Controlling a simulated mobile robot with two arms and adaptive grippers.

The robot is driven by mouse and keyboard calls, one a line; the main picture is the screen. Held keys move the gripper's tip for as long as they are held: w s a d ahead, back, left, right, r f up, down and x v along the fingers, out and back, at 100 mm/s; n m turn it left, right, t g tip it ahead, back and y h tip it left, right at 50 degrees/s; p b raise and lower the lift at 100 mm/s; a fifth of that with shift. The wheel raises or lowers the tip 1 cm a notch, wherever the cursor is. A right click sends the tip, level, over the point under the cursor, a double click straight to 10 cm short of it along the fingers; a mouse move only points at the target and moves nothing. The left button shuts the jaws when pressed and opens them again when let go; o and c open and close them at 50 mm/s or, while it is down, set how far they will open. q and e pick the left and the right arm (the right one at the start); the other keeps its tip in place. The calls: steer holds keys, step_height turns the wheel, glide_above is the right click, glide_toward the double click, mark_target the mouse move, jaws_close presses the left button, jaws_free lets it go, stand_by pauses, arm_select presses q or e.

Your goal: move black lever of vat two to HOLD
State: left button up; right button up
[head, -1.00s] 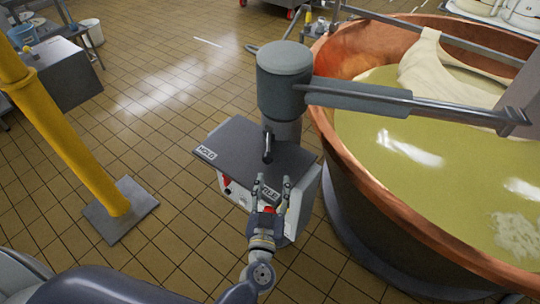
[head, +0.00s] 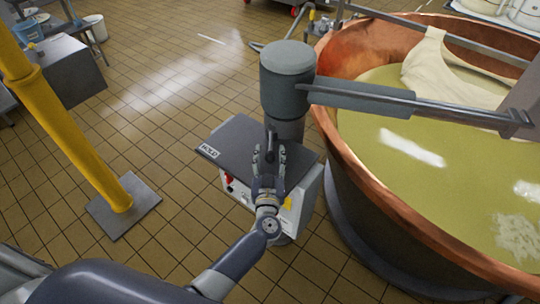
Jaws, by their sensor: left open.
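The black lever (head: 271,137) stands up from the dark top plate of the control box (head: 237,137), beside the copper vat. A white HOLD label (head: 209,151) is at the plate's left corner, to the left of the lever. My left gripper (head: 270,152) comes from the front over the plate, with its open fingers on either side of the lever's lower part in the picture. I cannot tell whether they touch it. My gripper covers part of the lever and the plate's near label. My right gripper is not in view.
The copper vat (head: 352,165) with yellowish liquid fills the right side. A grey cylinder and bar (head: 288,75) overhang just behind the lever. A yellow post (head: 68,125) stands at left on a grey base plate. The tiled floor between post and box is clear.

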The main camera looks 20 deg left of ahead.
arm_select(q)
jaws_close()
steer(key=shift+a, duration=0.1)
